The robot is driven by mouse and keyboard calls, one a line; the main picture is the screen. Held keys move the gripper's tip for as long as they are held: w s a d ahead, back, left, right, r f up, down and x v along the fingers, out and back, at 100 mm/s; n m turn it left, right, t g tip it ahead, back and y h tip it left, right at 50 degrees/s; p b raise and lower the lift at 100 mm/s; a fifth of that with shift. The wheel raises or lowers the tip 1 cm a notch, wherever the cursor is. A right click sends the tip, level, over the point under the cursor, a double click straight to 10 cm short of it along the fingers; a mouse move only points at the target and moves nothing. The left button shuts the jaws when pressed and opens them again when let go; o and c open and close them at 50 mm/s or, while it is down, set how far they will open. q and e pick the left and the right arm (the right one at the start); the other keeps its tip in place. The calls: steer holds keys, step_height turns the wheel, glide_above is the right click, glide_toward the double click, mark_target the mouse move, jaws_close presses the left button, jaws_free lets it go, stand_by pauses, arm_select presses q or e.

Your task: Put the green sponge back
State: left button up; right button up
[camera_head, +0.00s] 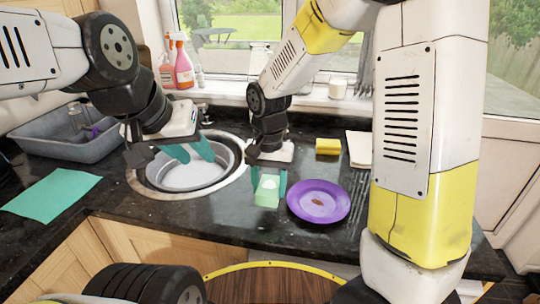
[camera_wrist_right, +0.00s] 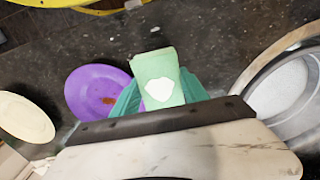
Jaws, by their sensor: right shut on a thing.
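The green sponge (camera_head: 266,191), a pale green block with a white patch on top, is between the teal fingers of my right gripper (camera_head: 269,184), over the dark counter left of the purple plate. In the right wrist view the sponge (camera_wrist_right: 160,78) stands out between both fingers (camera_wrist_right: 162,98), which are shut on it. I cannot tell whether its underside touches the counter. My left gripper (camera_head: 190,151) is over the sink bowl, its teal fingers apart and nothing between them.
The purple plate (camera_head: 318,201) has a brown spot. A yellow sponge (camera_head: 328,146) lies behind it. The round sink (camera_head: 150,184) is at the left, with a grey basin (camera_head: 40,150), a green cloth (camera_head: 52,193) and spray bottles (camera_head: 181,67) around it. A cream disc (camera_wrist_right: 25,118) shows in the wrist view.

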steer(key=w, duration=0.5)
steer(key=w+f, duration=0.1)
steer(key=w, duration=1)
steer(key=shift+w+d+f, duration=0.1)
steer(key=shift+w+f, duration=0.15)
steer(key=shift+s+f, duration=0.1)
steer(key=shift+f, duration=1.65)
steer(key=shift+f, duration=0.15)
steer(key=o, duration=1.2)
